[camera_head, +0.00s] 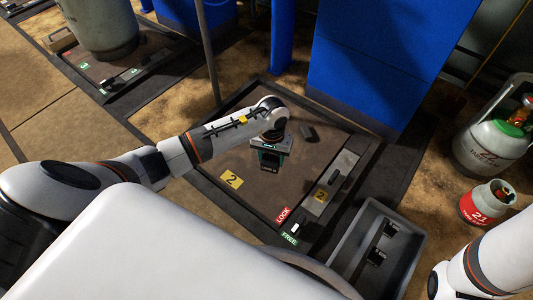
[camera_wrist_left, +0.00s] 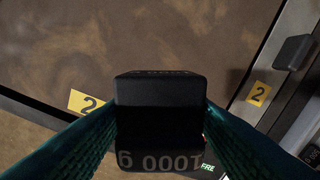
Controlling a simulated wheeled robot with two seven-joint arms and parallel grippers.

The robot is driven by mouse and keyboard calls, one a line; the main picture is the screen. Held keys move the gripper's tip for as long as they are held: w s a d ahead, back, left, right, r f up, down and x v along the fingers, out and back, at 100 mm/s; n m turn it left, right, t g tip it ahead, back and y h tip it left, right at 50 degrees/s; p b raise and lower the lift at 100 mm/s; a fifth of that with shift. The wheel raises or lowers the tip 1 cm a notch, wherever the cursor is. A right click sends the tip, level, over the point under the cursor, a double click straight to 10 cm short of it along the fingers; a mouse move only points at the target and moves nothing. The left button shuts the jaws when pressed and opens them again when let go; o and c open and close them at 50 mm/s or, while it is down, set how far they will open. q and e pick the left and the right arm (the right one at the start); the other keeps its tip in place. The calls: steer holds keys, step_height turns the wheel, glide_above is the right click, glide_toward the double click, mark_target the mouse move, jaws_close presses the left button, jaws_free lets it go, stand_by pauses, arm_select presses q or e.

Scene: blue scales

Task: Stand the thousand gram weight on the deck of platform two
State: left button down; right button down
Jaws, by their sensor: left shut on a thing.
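My left gripper (camera_head: 268,158) is over the brown deck of platform two (camera_head: 240,203). It is shut on a black block, the thousand gram weight (camera_head: 268,168). In the left wrist view the weight (camera_wrist_left: 160,105) sits between the teal fingers, its "1000 g" marking upside down in the picture. I cannot tell how large the gap is between its underside and the deck. A yellow "2" label (camera_head: 232,180) marks the near part of the deck. Part of my right arm shows at the lower right, but its gripper is not in view.
A small dark block (camera_head: 309,133) lies on the deck beyond the gripper. The beam (camera_head: 345,165) with its red LOCK and green FREE labels runs along the deck's right side. A grey tray (camera_head: 419,240) holds dark weights. Gas cylinders (camera_head: 490,140) and a blue cabinet (camera_head: 375,60) stand beyond.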

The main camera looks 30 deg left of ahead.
arm_select(q)
step_height(320, 180, down, 8)
steer(key=b, duration=0.5)
steer(key=shift+r, duration=0.1)
steer(key=c, duration=0.6)
jaws_free()
steer(key=shift+f, duration=0.2)
steer(key=shift+r, duration=0.15)
step_height(320, 180, up, 12)
steer(key=p, duration=0.7)
steer(key=shift+p, duration=0.4)
steer(key=shift+d, duration=0.1)
